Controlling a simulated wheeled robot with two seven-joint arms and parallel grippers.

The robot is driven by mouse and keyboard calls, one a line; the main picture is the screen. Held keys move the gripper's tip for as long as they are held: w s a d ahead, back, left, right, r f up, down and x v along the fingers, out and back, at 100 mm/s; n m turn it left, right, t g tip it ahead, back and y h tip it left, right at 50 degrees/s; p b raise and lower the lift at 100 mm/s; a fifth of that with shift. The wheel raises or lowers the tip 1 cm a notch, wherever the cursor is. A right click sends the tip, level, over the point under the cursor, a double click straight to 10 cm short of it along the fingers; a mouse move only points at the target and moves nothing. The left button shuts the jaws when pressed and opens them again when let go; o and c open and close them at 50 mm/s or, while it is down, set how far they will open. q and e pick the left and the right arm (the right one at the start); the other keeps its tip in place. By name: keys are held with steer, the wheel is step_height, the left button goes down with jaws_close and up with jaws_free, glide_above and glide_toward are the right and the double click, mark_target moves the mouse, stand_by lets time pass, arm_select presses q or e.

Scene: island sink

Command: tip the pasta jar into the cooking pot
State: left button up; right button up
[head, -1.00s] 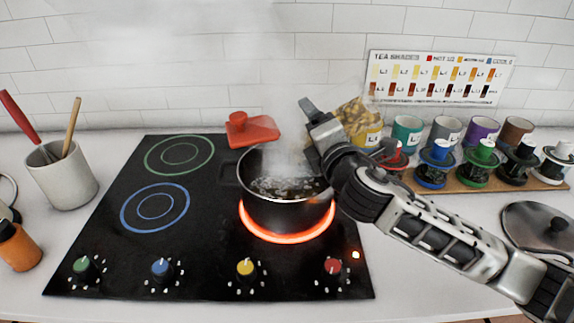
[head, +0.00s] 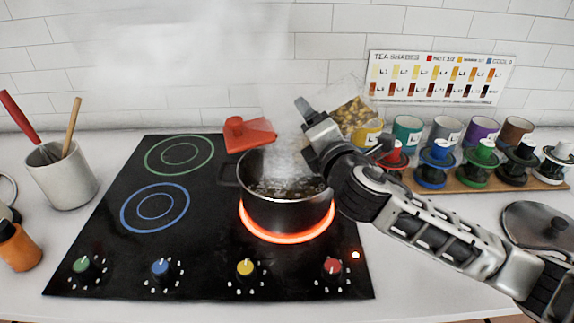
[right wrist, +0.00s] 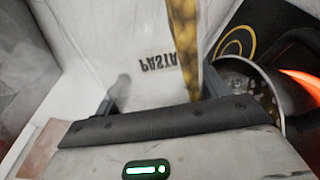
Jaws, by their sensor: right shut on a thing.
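The dark cooking pot (head: 285,212) stands on the front right burner, which glows red. Bubbling water and steam show inside it. My right gripper (head: 319,128) is shut on the clear pasta jar (head: 353,111), above the pot's back right rim. The jar is tilted, with yellow-brown pasta in it; my gripper partly hides it in the head view. In the right wrist view the PASTA label (right wrist: 160,62) appears upside down, with a strip of pasta (right wrist: 184,40) beside it and the pot (right wrist: 272,100) at the right. Steam blurs the jar's mouth. My left gripper is not in view.
A tea rack (head: 480,180) with several coloured cups stands at right, near a metal lid (head: 540,226). A utensil crock (head: 62,178) stands at left. The left burners are clear.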

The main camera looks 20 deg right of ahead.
steer(key=shift+a+r+n, duration=0.4)
steer(key=shift+a+n, duration=0.3)
steer(key=shift+n, duration=0.4)
stand_by(1.4)
